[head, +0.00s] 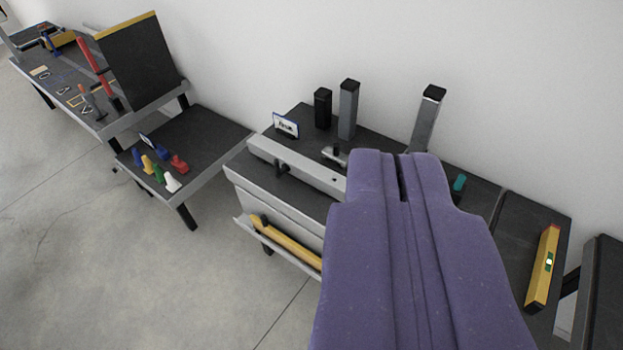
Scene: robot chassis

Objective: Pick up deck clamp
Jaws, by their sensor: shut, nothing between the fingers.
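My gripper (401,175) is the large purple shape in the foreground, seen from behind over the dark workbench (300,118). Its two fingers lie together with only a thin dark slit between them, and it is shut and empty. A small grey metal piece with a dark knob (335,154) lies on the bench just left of the fingertips; it may be the deck clamp, but I cannot tell for sure. My gripper appears apart from it. My gripper hides the middle and front of the bench.
Dark and grey posts (348,110) and a tilted post (427,118) stand at the back. A small sign (286,126), a pale beam (295,165), a teal piece (459,183) and a yellow level (543,268) are around. A lower table (205,135) holds coloured pieces. Floor is clear at left.

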